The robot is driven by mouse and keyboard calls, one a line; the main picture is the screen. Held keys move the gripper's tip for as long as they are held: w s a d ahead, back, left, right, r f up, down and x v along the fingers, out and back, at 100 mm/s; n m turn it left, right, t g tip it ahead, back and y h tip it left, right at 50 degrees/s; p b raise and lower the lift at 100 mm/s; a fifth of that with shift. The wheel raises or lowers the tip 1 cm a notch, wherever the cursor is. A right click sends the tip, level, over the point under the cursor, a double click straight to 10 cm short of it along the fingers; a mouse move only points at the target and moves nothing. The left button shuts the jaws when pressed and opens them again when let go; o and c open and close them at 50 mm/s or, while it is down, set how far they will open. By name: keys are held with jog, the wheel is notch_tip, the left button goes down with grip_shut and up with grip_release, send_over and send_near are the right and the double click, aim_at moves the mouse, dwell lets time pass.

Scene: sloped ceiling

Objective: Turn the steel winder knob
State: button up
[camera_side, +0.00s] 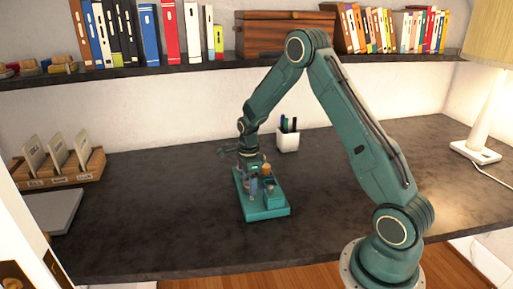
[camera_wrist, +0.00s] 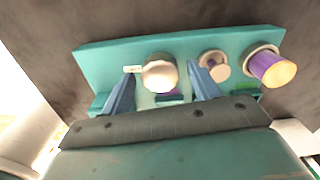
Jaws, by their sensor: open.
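A teal device (camera_side: 265,212) sits on the dark desk, below my gripper (camera_side: 252,180) in the side view. In the wrist view, its teal base (camera_wrist: 105,62) carries a round, pale, shiny knob (camera_wrist: 158,74), which looks like the steel winder knob. My gripper (camera_wrist: 160,78) is open, with one blue finger on each side of this knob. A gap shows on both sides, and I cannot tell how far down the fingers reach. A smaller pinkish knob (camera_wrist: 213,66) stands just right of the right finger. In the side view my gripper partly hides the knobs.
A purple spool with a tan end (camera_wrist: 270,67) stands at the device's right end in the wrist view. A white pen cup (camera_side: 288,140) stands behind the device. A wooden card rack (camera_side: 60,178) is at left, a lamp (camera_side: 478,150) at right. The desk (camera_side: 160,205) around the device is clear.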

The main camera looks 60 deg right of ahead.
jog(key=c, duration=1)
jog(key=shift+n, duration=0.3)
